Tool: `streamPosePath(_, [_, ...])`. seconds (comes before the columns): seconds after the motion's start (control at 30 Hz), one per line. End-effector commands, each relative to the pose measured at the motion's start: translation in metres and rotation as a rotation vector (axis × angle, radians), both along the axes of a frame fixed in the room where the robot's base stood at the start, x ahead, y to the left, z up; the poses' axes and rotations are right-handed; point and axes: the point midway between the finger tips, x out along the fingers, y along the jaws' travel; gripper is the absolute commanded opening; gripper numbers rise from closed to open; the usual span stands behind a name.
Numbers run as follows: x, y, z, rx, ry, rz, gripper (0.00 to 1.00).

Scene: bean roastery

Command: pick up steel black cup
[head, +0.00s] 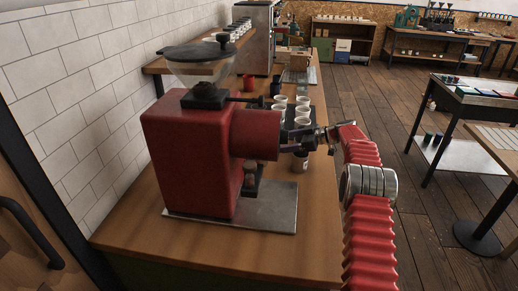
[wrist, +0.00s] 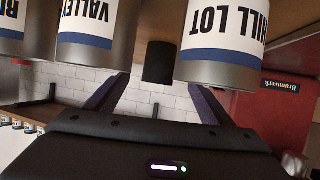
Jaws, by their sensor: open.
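A plain black cup (wrist: 158,62) shows upside down in the wrist view, standing on the wooden counter between two labelled tins. My gripper (wrist: 160,84) is open and empty, with its two dark fingers on either side of the cup's line in the picture. The cup looks to be beyond the fingertips, apart from them. In the head view my gripper (head: 289,141) reaches left over the counter just behind the red grinder (head: 190,150). I cannot make out this cup for sure in the head view, as the grinder and gripper block that area.
In the wrist view the "HILL LOT" tin (wrist: 222,50) and "VALLEY" tin (wrist: 97,30) stand close on both sides. A labelled tin (head: 300,161) is below my gripper in the head view. Several white cups (head: 280,101) stand farther back. A tiled wall (head: 75,75) lines the left.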

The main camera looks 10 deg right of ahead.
Motion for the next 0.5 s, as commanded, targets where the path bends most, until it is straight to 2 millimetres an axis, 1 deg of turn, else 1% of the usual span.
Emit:
streamPosePath(0.1, [0.009, 0.016, -0.007, 0.000, 0.000, 0.001, 0.75])
streamPosePath(0.23, [0.017, 0.029, -0.014, 0.000, -0.001, 0.000, 0.75])
streamPosePath(0.33, [0.020, 0.035, -0.017, -0.001, -0.001, -0.001, 0.75])
streamPosePath(0.5, [0.021, 0.036, -0.017, 0.000, -0.001, -0.002, 0.75])
